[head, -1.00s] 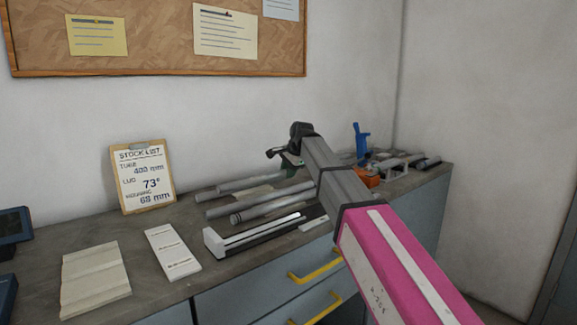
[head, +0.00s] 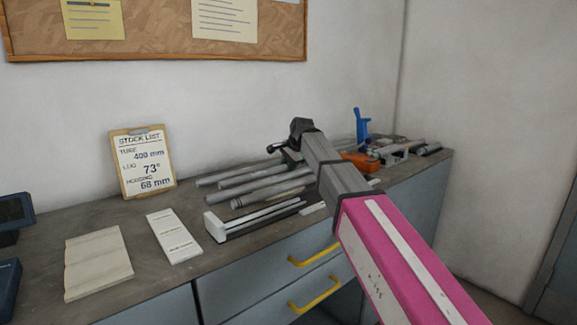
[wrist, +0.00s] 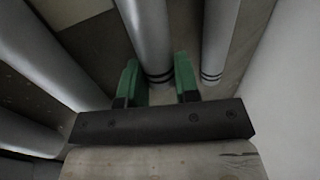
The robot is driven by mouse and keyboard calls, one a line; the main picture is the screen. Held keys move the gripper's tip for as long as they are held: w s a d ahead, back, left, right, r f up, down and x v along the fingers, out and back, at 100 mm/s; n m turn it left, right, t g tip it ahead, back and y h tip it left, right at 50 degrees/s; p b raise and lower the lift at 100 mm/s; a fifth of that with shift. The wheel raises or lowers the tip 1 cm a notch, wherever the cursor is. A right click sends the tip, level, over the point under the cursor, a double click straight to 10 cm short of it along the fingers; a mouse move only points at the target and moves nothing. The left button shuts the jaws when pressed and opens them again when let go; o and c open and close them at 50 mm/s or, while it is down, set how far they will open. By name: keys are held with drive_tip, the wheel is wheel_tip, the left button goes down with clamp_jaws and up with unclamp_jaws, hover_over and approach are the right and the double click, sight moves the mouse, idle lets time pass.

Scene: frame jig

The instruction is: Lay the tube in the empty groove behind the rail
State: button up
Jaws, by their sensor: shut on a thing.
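My gripper (wrist: 158,80) has green fingertips on both sides of a grey tube (wrist: 148,35) with dark rings, and it is shut on that tube. In the head view my gripper (head: 292,155) is mostly hidden behind my wrist, over grey tubes lying side by side on the bench. The held tube seems to be the middle one (head: 240,180). Its gap to the bench cannot be told. In front of the tubes is a long low fixture with a white end block (head: 214,225), a dark channel and a pale rail strip (head: 268,213). The far end is hidden by my arm.
A front tube (head: 265,193) and a rear tube (head: 225,178) flank the held one closely. Pale boards (head: 97,262) lie at left, a clipboard (head: 143,160) leans on the wall.

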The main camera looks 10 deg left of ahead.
drive_tip(key=shift+f, duration=0.1)
drive_tip(key=o, duration=1)
drive_tip(key=shift+o, duration=0.3)
drive_tip(key=shift+s+d+f, duration=0.1)
drive_tip(key=shift+s, duration=0.05)
drive_tip(key=shift+d, duration=0.1)
drive_tip(key=shift+c, duration=0.2)
drive_tip(key=shift+o, duration=0.2)
drive_tip(key=v, duration=1)
drive_tip(key=shift+r, duration=0.5)
